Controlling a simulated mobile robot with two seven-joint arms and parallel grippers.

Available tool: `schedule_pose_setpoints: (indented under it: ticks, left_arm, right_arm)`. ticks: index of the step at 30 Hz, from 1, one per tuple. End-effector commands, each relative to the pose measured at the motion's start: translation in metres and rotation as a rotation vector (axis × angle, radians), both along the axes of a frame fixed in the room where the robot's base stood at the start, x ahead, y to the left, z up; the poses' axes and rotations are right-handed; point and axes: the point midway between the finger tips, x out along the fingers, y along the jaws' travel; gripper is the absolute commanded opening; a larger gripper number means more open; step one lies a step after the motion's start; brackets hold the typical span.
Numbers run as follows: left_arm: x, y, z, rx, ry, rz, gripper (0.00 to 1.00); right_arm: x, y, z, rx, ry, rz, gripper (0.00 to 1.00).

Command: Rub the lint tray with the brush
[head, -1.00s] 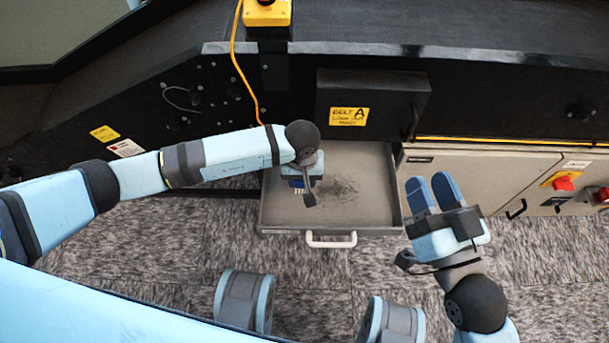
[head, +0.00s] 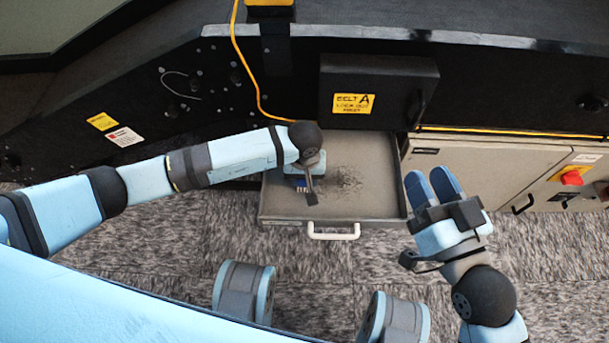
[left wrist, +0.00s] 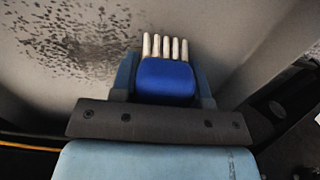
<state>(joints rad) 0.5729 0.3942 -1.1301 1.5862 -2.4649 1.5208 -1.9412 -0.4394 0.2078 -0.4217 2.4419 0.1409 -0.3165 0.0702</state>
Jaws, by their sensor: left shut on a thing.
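The lint tray (head: 375,205) is a grey drawer pulled out from under the black machine, with a white handle at its front. Dark lint (head: 345,180) lies on its floor around the middle. My left gripper (head: 308,178) is over the left part of the tray, shut on the brush (left wrist: 167,80), which has a blue body and pale bristles. In the left wrist view the bristles point at the tray floor, with the lint up and to the left; I cannot tell whether they touch. My right gripper (head: 432,187) is empty, its two blue fingers slightly apart, right of the tray.
A black box with a yellow Belt A label (head: 353,104) overhangs the tray's back. A yellow cable (head: 240,75) hangs at the left. A beige cabinet (head: 465,170) with a red knob (head: 571,177) stands right.

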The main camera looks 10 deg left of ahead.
Motion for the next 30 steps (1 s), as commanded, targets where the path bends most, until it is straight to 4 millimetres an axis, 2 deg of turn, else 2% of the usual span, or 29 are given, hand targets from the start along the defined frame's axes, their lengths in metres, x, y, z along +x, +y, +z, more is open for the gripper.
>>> schedule_pose_setpoints:
  ticks: [30]
  left_arm:
    - [0.0, 0.0, -0.017, 0.0, -0.001, 0.0, 0.04]
  right_arm:
    - [0.0, 0.0, -0.014, -0.001, 0.0, -0.001, 0.39]
